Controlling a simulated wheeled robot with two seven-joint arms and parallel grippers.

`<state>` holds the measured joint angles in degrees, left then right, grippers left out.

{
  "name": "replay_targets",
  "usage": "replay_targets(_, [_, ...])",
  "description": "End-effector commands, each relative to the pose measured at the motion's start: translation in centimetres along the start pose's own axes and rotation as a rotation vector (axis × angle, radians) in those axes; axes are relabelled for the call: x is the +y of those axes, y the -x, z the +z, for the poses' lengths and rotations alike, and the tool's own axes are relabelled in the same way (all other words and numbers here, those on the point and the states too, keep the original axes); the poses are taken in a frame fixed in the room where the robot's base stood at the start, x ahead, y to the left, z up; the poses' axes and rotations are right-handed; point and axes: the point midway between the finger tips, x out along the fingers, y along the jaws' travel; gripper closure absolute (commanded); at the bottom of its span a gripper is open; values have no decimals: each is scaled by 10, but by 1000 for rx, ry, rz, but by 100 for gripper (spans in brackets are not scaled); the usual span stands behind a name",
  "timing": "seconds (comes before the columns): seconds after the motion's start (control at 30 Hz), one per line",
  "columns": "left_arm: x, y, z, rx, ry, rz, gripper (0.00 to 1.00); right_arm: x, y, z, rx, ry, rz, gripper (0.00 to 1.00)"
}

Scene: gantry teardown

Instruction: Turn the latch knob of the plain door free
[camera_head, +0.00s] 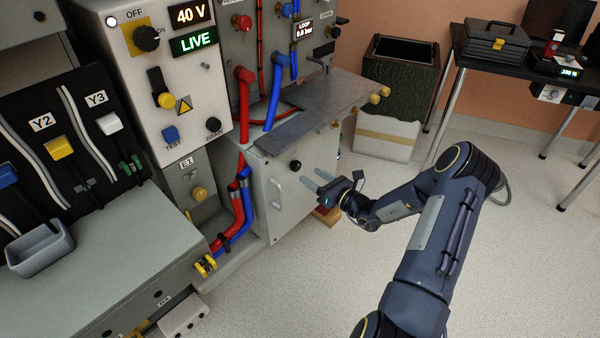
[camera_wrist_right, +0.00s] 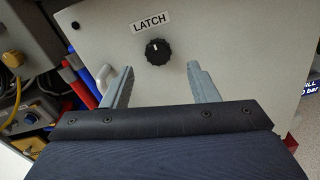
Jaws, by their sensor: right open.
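The plain door (camera_head: 283,193) is a light grey panel on the low cabinet, with a vertical handle at its left. Its black latch knob (camera_head: 295,165) sits near the top of the door. In the right wrist view the latch knob (camera_wrist_right: 158,51) shows a pale pointer mark and sits under a "LATCH" label (camera_wrist_right: 151,22). My right gripper (camera_head: 318,181) is open and empty in front of the door, a little right of and below the knob. In the wrist view the knob appears between the fingertips (camera_wrist_right: 160,75), apart from both. My left gripper is not in view.
Red and blue hoses (camera_head: 240,205) run down left of the door. A grey metal worktop (camera_head: 320,105) juts out above it. A dark bin (camera_head: 402,75) and a pale sack (camera_head: 387,138) stand behind.

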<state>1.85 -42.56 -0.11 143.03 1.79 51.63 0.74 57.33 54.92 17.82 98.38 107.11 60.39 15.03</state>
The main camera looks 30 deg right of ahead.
Motion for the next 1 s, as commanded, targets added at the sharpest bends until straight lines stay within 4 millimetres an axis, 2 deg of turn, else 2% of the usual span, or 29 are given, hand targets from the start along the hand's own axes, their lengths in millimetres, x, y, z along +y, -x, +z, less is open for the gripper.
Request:
replay_targets(0.2, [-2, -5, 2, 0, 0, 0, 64, 2, -37, -1, 0, 2, 6, 46])
replay_targets(0.33, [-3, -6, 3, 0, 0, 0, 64, 2, -52, 0, 1, 3, 6, 46])
replay_targets(0.5, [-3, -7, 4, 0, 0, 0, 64, 2, -60, 0, 1, 1, 4, 46])
replay_targets(0.7, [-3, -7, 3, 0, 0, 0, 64, 2, -61, 0, 2, 2, 5, 46])
replay_targets(0.77, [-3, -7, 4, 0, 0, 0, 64, 2, -61, 0, 2, 2, 5, 52])
replay_targets(1.0, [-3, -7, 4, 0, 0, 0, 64, 2, -60, 0, 2, 3, 5, 83])
